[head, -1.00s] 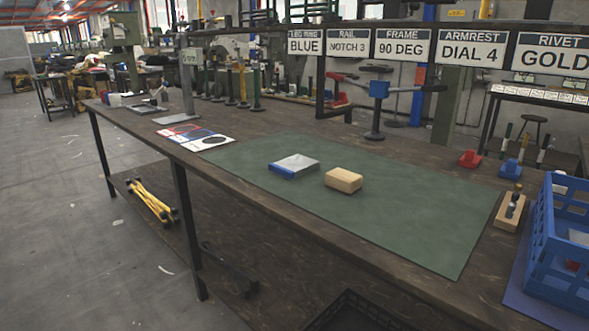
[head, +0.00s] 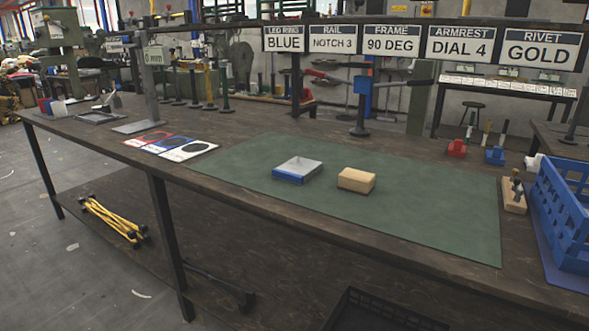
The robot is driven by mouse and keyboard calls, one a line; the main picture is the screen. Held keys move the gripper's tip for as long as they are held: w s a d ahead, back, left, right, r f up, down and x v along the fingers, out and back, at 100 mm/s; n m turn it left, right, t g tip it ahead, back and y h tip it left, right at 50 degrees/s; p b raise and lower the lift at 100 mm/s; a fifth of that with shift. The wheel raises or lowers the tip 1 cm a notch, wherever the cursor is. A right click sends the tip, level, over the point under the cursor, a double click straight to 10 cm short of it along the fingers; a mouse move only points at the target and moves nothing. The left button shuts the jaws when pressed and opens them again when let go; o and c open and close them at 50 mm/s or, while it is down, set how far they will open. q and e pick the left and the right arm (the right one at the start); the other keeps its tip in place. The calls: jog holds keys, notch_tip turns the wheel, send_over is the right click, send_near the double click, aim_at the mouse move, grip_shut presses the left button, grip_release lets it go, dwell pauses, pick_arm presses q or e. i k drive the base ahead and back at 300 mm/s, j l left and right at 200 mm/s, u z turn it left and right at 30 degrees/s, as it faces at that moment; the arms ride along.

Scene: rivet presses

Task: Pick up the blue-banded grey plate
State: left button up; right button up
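The blue-banded grey plate (head: 299,167) lies flat on the green mat (head: 430,216) on the workbench. Its top is light grey and a blue band runs along its near edge. A tan wooden block (head: 357,180) sits just to its right, with a small gap between them. Neither of my grippers shows in the head view.
A blue crate (head: 563,215) stands at the bench's right end, with a small wooden holder (head: 514,196) beside it. Printed cards (head: 171,146) lie left of the mat. A blue-headed stand (head: 361,90) rises behind it. The mat's right half is clear.

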aim_at(297, 171)
jog(key=j+z, duration=0.25)
jog(key=j, duration=0.5)
jog(key=j+z, duration=0.25)
jog(key=j, duration=0.5)
